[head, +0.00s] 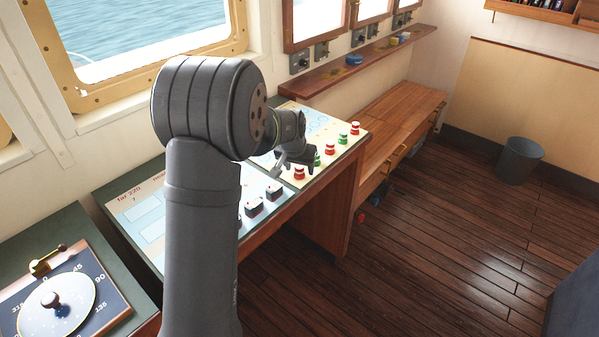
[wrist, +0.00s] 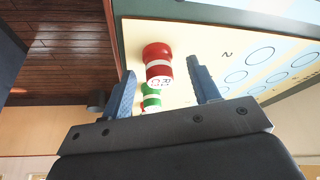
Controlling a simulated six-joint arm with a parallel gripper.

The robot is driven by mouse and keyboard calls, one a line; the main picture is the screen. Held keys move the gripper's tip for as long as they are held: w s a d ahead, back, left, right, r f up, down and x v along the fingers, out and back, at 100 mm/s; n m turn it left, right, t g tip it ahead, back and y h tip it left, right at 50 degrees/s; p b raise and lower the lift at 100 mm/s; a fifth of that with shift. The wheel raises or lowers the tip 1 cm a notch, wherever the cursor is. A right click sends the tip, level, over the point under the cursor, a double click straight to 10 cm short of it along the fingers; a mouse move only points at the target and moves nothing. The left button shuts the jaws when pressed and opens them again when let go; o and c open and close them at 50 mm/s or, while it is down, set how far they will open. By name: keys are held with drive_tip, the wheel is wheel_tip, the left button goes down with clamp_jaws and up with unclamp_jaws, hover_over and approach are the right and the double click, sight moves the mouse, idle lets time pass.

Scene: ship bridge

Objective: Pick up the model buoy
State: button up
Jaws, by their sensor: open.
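Several red-and-white and green-and-white model buoys stand in a row along the right edge of a chart-topped console (head: 325,128). The nearest red buoy (head: 299,174) is just below and beside my gripper (head: 290,167) in the head view. In the wrist view, a red-and-white buoy (wrist: 157,62) with small lettering appears between the two blue fingers of my gripper (wrist: 162,77), with gaps on both sides. The jaws are open and empty. A green-and-white buoy (wrist: 151,94) shows beyond it, partly hidden behind my gripper body.
Dark switch blocks (head: 254,208) sit on the console left of the buoys. A wooden bench (head: 400,115) runs behind the console. A grey bin (head: 520,160) stands on the wooden floor (head: 430,240), which is mostly clear. A compass-dial panel (head: 55,300) is at the lower left.

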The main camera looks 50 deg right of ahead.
drive_tip(key=shift+d+f, duration=0.15)
drive_tip(key=shift+f, duration=0.25)
drive_tip(key=c, duration=1.1)
drive_tip(key=shift+o, duration=0.2)
drive_tip(key=shift+r, duration=0.15)
